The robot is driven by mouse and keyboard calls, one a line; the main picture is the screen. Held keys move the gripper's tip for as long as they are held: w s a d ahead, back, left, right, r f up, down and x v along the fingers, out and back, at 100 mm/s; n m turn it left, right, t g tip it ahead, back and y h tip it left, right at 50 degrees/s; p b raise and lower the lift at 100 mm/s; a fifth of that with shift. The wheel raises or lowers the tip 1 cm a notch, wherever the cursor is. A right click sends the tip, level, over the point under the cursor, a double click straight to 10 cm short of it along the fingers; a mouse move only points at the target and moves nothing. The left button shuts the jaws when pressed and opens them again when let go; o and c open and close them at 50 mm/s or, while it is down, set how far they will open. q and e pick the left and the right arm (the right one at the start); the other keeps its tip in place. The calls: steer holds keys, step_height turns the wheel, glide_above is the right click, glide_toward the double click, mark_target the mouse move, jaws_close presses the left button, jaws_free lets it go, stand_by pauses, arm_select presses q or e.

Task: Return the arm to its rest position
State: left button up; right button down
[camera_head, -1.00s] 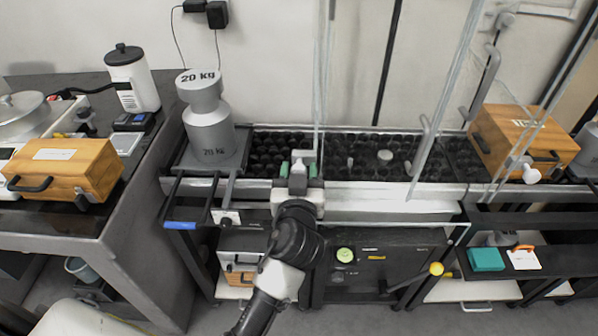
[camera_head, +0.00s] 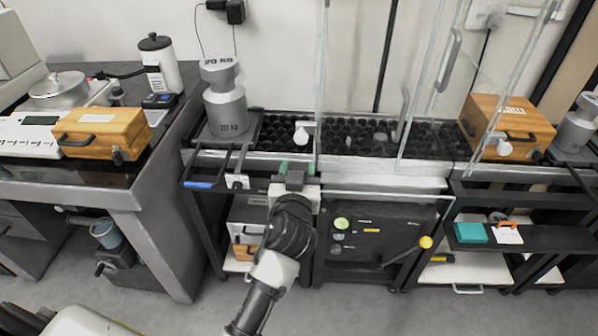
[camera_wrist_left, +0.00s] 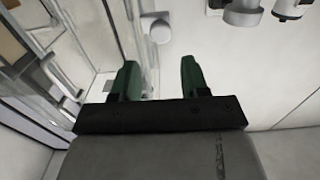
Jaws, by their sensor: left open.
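My left gripper (camera_head: 297,168) is in the middle of the head view, its arm rising from the bottom edge. Its green fingers are open with nothing between them. It is in front of the front edge of the weighing bench (camera_head: 265,158). A white knob (camera_head: 303,133) on the glass enclosure is just beyond the fingertips, apart from them. In the left wrist view the two green fingers (camera_wrist_left: 160,80) stand apart, and the white knob (camera_wrist_left: 160,31) shows beyond the gap. My right gripper is not in view.
Glass panes (camera_head: 425,90) stand above the bench. A grey 20 kg weight (camera_head: 226,112) stands left, and a wooden case (camera_head: 508,128) right. A side table with another wooden case (camera_head: 100,131) is at left.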

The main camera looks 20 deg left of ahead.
arm_select(q)
steer(key=s+d+f+m+g+h+p, duration=0.1)
steer(key=s+f+m+g+h+p, duration=0.25)
steer(key=f, duration=1.15)
steer(key=s+d+f+m+g+h+p, duration=0.15)
steer(key=s+f+g, duration=0.35)
steer(key=f, duration=1)
steer(key=s+a+f+g+p, duration=0.35)
steer(key=s+f, duration=0.85)
steer(key=s, duration=0.5)
steer(key=s+a+f+g+p, duration=0.1)
steer(key=s+a+f+g, duration=0.1)
steer(key=s, duration=0.8)
steer(key=s+a+f+g, duration=0.2)
steer(key=s+a+f, duration=0.1)
steer(key=s, duration=0.7)
steer(key=shift+s+a+p, duration=0.15)
steer(key=shift+s+p, duration=0.15)
steer(key=shift+p, duration=0.05)
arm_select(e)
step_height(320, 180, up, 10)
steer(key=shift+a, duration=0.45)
